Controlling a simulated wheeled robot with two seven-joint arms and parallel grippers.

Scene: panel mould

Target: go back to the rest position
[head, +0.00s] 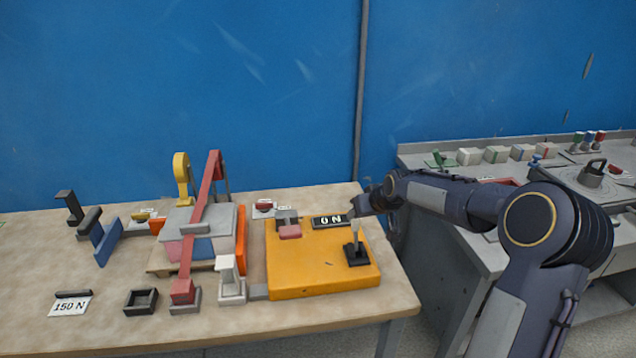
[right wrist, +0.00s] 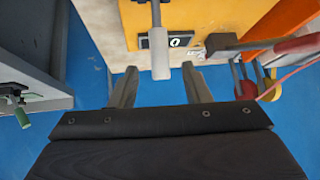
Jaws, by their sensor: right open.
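My right gripper (head: 360,206) is at the far right corner of the yellow panel (head: 290,282), beside the black ON plate (head: 331,220). In the right wrist view its two fingers (right wrist: 160,78) stand apart. A lever with a pale handle (right wrist: 160,60) shows in the gap between the fingertips, with no finger visibly touching it. In the head view this lever (head: 360,234) stands on a black base on the panel's right side. The plate (right wrist: 178,40) also shows in the right wrist view, partly hidden by the handle. My left gripper is not in view.
A red clamp arm (head: 200,210) crosses a stack of blocks left of the panel. A 150 N card (head: 69,306) and a black square tray (head: 141,301) lie at the table's front. A grey bench (head: 470,250) stands behind my right arm. The blue wall is behind.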

